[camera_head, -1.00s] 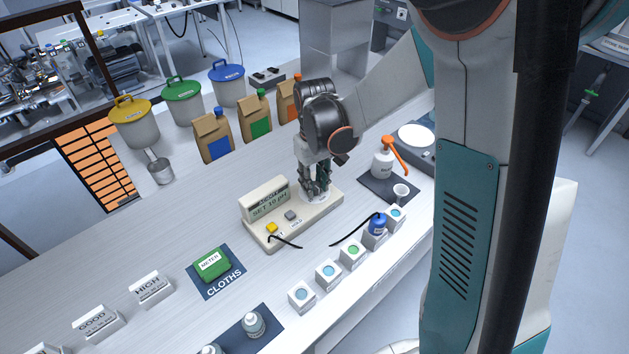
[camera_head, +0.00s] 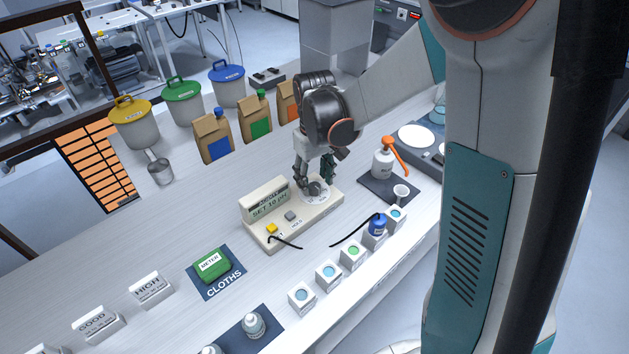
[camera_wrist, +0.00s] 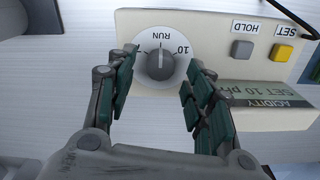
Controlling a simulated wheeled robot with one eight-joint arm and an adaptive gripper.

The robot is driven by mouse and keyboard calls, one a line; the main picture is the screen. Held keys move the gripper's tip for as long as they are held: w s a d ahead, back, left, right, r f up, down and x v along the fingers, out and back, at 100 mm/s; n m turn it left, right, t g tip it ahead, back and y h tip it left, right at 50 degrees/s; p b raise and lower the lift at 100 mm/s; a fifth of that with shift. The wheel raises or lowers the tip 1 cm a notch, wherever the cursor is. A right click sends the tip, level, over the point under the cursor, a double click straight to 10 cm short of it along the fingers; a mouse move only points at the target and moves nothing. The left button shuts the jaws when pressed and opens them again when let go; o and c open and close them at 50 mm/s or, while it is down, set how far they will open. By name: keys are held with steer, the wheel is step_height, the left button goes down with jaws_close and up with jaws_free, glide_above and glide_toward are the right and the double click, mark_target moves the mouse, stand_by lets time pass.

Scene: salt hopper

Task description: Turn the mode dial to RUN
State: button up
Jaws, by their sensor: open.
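The cream meter (camera_head: 292,212) stands on the bench; its display reads "SET 10 pH". Its round grey mode dial (camera_head: 315,188) sits on a white disc at the right end. In the wrist view the dial (camera_wrist: 159,66) shows a pale pointer line towards the upside-down RUN label; a "10" mark lies to its right. My gripper (camera_head: 313,176) is over the dial. In the wrist view my gripper (camera_wrist: 157,75) is open, with one green-padded finger on each side of the dial and visible gaps between. Nothing is held.
A yellow SET button (camera_wrist: 284,53) and a grey HOLD button (camera_wrist: 242,49) are beside the dial. A dark mat (camera_head: 372,187) with a pump bottle (camera_head: 383,163) lies to the right. Several small sample cups and black cables are in front. Paper bags (camera_head: 213,137) stand behind.

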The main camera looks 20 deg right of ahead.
mark_target(315, 187)
step_height(315, 187, up, 10)
steer(key=shift+r, duration=0.15)
stand_by(0.5)
steer(key=s+r+m+t, duration=0.1)
steer(key=s+r+t, duration=0.1)
steer(key=s, duration=0.7)
steer(key=s+r+m+t, duration=0.1)
steer(key=s+r+t, duration=0.1)
steer(key=s+t, duration=0.3)
steer(key=shift+s, duration=2.2)
